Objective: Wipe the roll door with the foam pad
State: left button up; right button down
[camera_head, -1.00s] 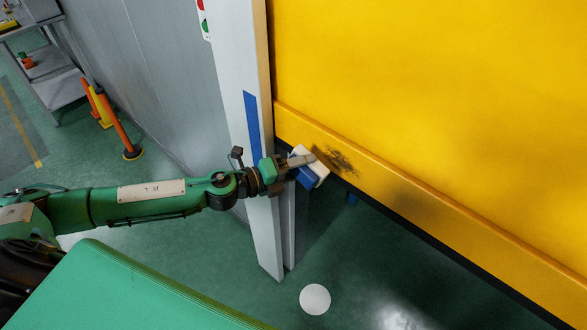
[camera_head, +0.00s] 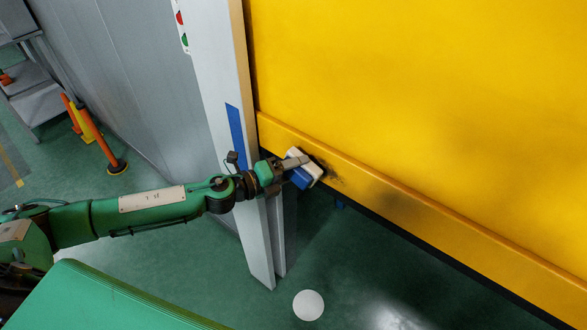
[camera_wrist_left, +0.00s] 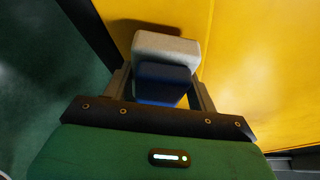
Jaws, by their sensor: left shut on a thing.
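The yellow roll door (camera_head: 430,110) fills the right of the head view, with a thicker bar along its lower edge. A dark smudge (camera_head: 333,178) marks that bar near its left end. My left gripper (camera_head: 298,163) is shut on the foam pad (camera_head: 304,174), which has a white-grey layer and a blue layer. The pad is at the bar, just left of the smudge; I cannot tell if it touches. In the left wrist view the pad (camera_wrist_left: 163,68) sits between the two fingers, with the yellow door (camera_wrist_left: 260,70) behind it. My right gripper is out of view.
A pale door post (camera_head: 222,110) with a blue stripe stands left of the door, beside a grey wall (camera_head: 130,80). Orange and yellow posts (camera_head: 95,135) and a grey cart (camera_head: 38,100) stand at far left. A white disc (camera_head: 308,305) marks the green floor.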

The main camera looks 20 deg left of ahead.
aim_at(307, 175)
pick_arm(q)
jog(key=shift+w+d, duration=0.1)
jog(key=shift+w, duration=0.25)
jog(key=shift+w+d, duration=0.2)
jog(key=shift+w, duration=0.3)
jog(key=shift+s+d, duration=0.25)
jog(key=shift+d, duration=0.35)
jog(key=shift+s+d, duration=0.25)
jog(key=shift+d, duration=0.4)
jog(key=shift+s+d, duration=0.25)
jog(key=shift+d, duration=0.35)
jog(key=shift+s+d, duration=0.4)
jog(key=shift+d, duration=0.8)
jog(key=shift+s+d, duration=0.4)
jog(key=shift+d, duration=0.75)
jog(key=shift+s+d, duration=0.4)
jog(key=shift+d, duration=0.8)
